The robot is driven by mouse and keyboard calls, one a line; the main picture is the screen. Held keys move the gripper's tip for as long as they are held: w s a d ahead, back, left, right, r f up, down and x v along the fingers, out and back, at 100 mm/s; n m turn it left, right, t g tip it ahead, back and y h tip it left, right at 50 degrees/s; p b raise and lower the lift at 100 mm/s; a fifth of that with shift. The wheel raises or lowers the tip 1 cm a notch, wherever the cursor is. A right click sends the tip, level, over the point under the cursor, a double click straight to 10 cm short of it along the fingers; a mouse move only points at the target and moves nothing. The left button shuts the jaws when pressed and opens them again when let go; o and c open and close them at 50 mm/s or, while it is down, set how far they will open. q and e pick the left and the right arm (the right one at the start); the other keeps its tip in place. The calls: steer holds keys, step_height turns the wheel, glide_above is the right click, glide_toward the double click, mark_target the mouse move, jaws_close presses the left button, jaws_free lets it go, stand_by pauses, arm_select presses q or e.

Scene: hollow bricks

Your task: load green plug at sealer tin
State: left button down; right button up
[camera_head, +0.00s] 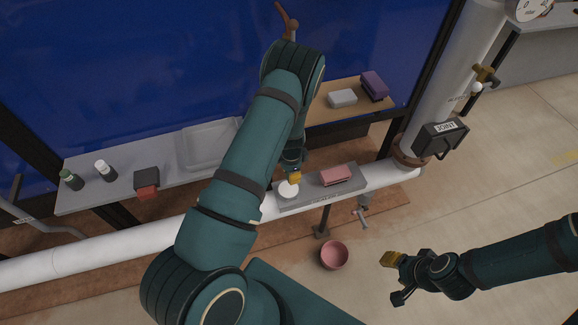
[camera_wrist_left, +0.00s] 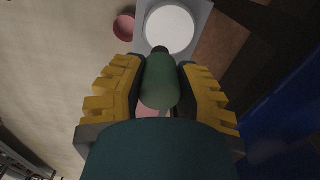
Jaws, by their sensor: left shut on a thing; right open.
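The green plug (camera_wrist_left: 161,82), a rounded green body with a dark tip, is between the yellow fingers of my left gripper (camera_wrist_left: 160,95). Its dark tip points toward the round white sealer tin (camera_wrist_left: 170,30) and overlaps its edge in the left wrist view; I cannot tell whether they touch. In the head view the tin (camera_head: 288,189) sits on a grey plate over the white pipe, just below my left gripper (camera_head: 294,176). The plug cannot be made out there. My right gripper (camera_head: 394,277) is open and empty, at the lower right, away from the tin.
A pink brick (camera_head: 336,175) lies on the grey plate (camera_head: 316,195) right of the tin. A pink bowl (camera_head: 334,255) is below. The left shelf holds two small bottles (camera_head: 104,171), a dark-and-red block (camera_head: 147,181) and a tray (camera_head: 207,147). Grey (camera_head: 343,98) and purple (camera_head: 374,86) bricks lie behind.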

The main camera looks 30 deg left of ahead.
arm_select(q)
steer(key=shift+w+a+m, duration=0.25)
steer(key=shift+a+m, duration=0.05)
steer(key=shift+a, duration=0.25)
steer(key=shift+a+f, duration=0.15)
steer(key=shift+a, duration=0.05)
steer(key=shift+w+f+b, duration=0.1)
steer(key=shift+f+b, duration=1.5)
steer(key=shift+f, duration=1.3)
arm_select(e)
steer(key=shift+s+a+f, duration=0.1)
steer(key=shift+s+f, duration=0.15)
steer(key=shift+f, duration=0.5)
steer(key=shift+s+f, duration=0.25)
steer(key=shift+f, duration=0.45)
arm_select(q)
steer(key=shift+f+b, duration=0.45)
arm_select(e)
steer(key=shift+f, duration=0.45)
arm_select(q)
steer(key=shift+d+f, duration=0.1)
arm_select(e)
steer(key=shift+f, duration=0.2)
arm_select(q)
steer(key=shift+r+p, duration=1.8)
steer(key=shift+r, duration=1.8)
arm_select(e)
step_height(320, 180, up, 4)
